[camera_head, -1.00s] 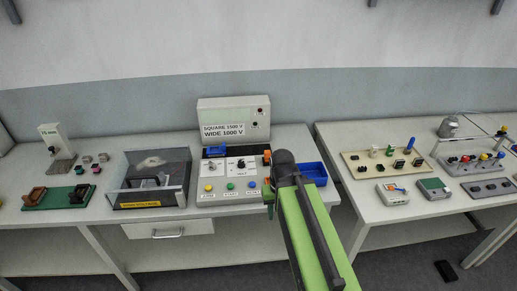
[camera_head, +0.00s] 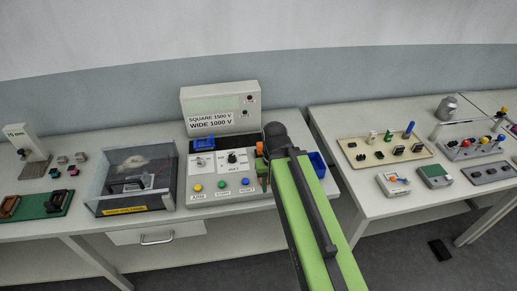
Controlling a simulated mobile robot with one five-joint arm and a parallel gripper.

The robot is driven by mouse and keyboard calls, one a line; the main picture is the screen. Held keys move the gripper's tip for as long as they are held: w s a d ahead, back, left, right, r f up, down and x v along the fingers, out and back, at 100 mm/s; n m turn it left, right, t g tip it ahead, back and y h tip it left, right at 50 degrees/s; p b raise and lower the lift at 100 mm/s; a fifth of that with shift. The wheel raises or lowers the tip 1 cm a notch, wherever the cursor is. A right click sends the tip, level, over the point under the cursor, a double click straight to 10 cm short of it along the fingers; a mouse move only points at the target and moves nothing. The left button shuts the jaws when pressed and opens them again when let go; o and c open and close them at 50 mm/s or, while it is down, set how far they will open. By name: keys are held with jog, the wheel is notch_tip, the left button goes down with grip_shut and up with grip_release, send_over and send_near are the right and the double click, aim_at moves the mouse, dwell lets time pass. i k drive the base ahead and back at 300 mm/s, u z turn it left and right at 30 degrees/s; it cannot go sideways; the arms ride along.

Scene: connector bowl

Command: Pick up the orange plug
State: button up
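A small orange piece (camera_head: 259,148), likely the orange plug, shows at the right edge of the test console (camera_head: 226,187), just left of my arm's dark wrist. My arm covers part of the area around it. My gripper (camera_head: 264,182) is mostly hidden behind my own green arm link and dark wrist. Only a thin part of it shows by the console's right side, just below the orange piece. I cannot tell whether it touches or holds anything.
A blue bowl (camera_head: 317,164) sits right of the console, partly behind my arm. A clear-walled box (camera_head: 133,181) stands left of the console. The right table holds a beige connector board (camera_head: 370,157) and small boxes (camera_head: 434,175). A gap separates the tables.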

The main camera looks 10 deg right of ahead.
aim_at(260, 144)
jog(key=u, duration=0.1)
jog(key=k, duration=0.1)
jog(key=u, duration=2.35)
jog(key=k, duration=0.5)
jog(key=z, duration=0.95)
jog(key=i, duration=1.05)
jog(key=u, duration=0.2)
